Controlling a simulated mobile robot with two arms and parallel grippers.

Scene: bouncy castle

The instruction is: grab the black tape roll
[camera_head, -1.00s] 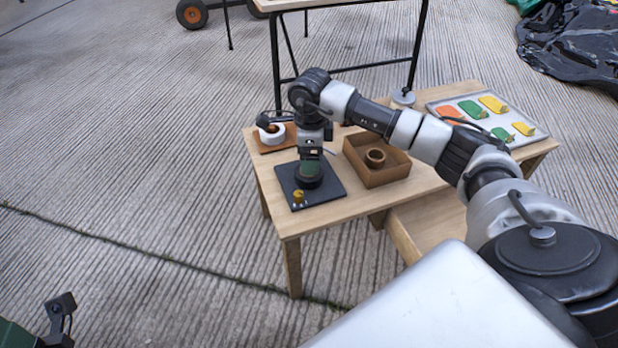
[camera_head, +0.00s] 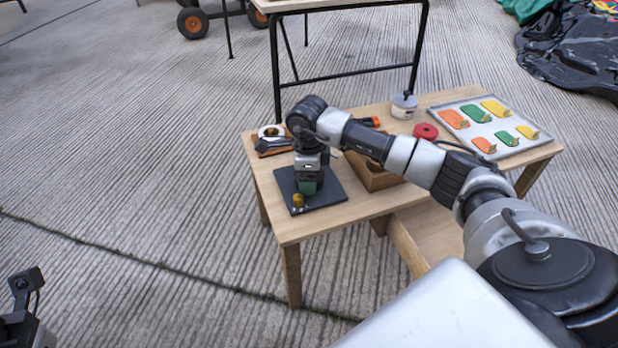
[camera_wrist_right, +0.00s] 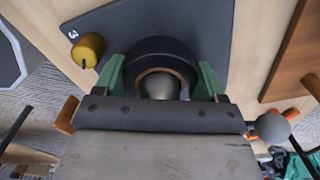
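The black tape roll (camera_wrist_right: 160,46) lies on a dark grey mat (camera_wrist_right: 212,28) in the right wrist view. My right gripper (camera_wrist_right: 162,78) is down around it, with one green finger on each side, close against its rim. I cannot tell whether the fingers press on it. In the head view my right gripper (camera_head: 308,187) is low over the mat (camera_head: 330,190) and hides the roll. My left gripper (camera_head: 25,282) is at the lower left edge, away from the table, and its opening is unclear.
A small yellow knob-like piece (camera_wrist_right: 88,47) is on the mat's corner. A wooden box (camera_head: 375,178) is right of my gripper, partly behind my arm. A red roll (camera_head: 426,131), a white jar (camera_head: 404,106) and a tray of coloured pieces (camera_head: 490,127) stand on the wooden table (camera_head: 340,222).

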